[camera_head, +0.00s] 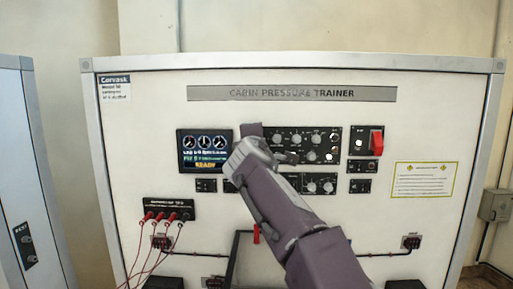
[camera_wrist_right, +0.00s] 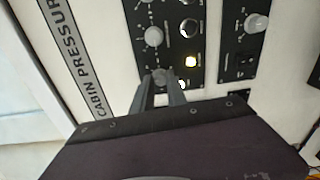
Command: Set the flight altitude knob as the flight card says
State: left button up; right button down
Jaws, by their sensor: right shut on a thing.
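My right gripper (camera_head: 292,157) reaches up in the head view to the lower left of a black knob panel (camera_head: 331,136). In the right wrist view its two fingers (camera_wrist_right: 162,88) are shut on a small grey knob (camera_wrist_right: 162,75) on that panel. The fingers hide most of this knob, and I cannot read its label or setting. A lit display (camera_head: 205,151) shows three dials, small text I cannot read and the word READY. A yellow-bordered card (camera_head: 424,181) is on the right of the board; its lines are too small to read. My left gripper is not in view.
More knobs (camera_wrist_right: 154,36) and lit indicators (camera_wrist_right: 191,61) sit close to my right fingers. A red guarded switch (camera_head: 377,141) is to the right. Red plugs with cables (camera_head: 160,216) hang at the lower left. A smaller knob panel (camera_head: 320,184) lies below.

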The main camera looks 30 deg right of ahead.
jog(key=shift+w+r+m+b, duration=0.15)
jog(key=shift+m+b, duration=0.6)
jog(key=shift+m, duration=1.05)
jog(key=shift+s+r+m+b, duration=0.1)
jog(key=shift+m+b, duration=0.6)
jog(key=shift+m, duration=1.1)
jog(key=shift+r+t, duration=0.1)
jog(key=shift+t, duration=0.2)
jog(key=c, duration=1.5)
grip_release()
jog(key=shift+w, duration=0.1)
jog(key=shift+o, duration=0.9)
jog(key=shift+w, duration=0.1)
jog(key=b+v, duration=0.3)
jog(key=v, duration=0.5)
jog(key=shift+s+a, duration=0.2)
jog(key=shift+s, duration=0.1)
